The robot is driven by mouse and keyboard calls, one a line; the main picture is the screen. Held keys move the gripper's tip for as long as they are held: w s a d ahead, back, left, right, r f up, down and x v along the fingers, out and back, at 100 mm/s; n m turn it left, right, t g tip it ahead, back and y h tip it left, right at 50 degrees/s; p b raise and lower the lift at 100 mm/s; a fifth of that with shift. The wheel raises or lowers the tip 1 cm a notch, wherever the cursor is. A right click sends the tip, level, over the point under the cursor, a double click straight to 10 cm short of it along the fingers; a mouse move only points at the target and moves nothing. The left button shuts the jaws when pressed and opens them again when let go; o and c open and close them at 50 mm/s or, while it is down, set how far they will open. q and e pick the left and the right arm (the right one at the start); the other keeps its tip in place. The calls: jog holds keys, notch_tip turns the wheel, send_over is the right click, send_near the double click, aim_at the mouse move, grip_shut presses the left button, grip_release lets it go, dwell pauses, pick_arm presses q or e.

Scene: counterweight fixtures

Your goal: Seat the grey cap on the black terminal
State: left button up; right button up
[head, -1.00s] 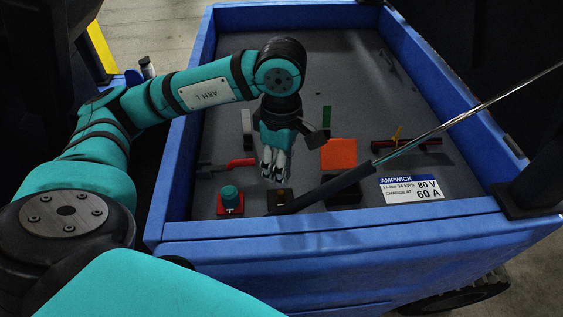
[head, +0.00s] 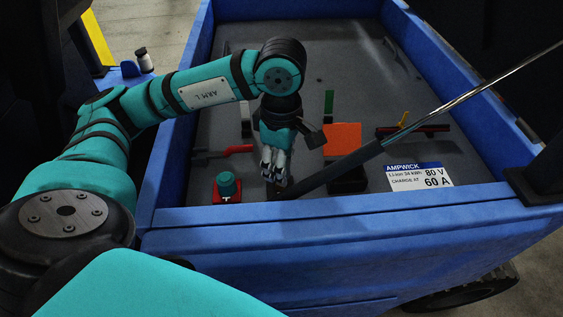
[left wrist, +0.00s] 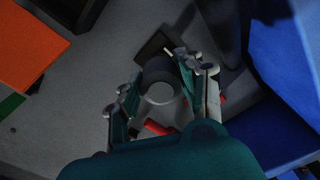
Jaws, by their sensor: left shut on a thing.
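My left gripper (head: 274,178) is in the front part of the blue-walled tray, fingers pointing down. In the left wrist view my left gripper (left wrist: 163,88) is shut on the grey cap (left wrist: 160,77), a round hollow piece between the fingers. The black terminal (left wrist: 155,46) seems to be the dark block just beyond the cap in that view. In the head view the fingers mostly hide the terminal, and the cap cannot be made out. I cannot tell whether cap and terminal touch. My right gripper is not in view.
A teal cap (head: 227,182) sits on a red base (head: 226,197) left of the gripper. A dark strut (head: 345,167) slants close by on the right. An orange piece (head: 343,138) stands behind it. The blue front wall (head: 330,217) is close in front.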

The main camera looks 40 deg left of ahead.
pick_arm(q)
jog(key=shift+b, duration=0.55)
dwell(0.7)
jog(key=shift+f, duration=0.1)
jog(key=shift+a+f+b, duration=0.1)
jog(key=shift+f+b, duration=0.4)
jog(key=shift+b, duration=0.1)
jog(key=shift+f+b, duration=0.5)
jog(key=shift+b, duration=0.05)
jog(key=shift+f, duration=0.15)
jog(key=shift+b, duration=0.35)
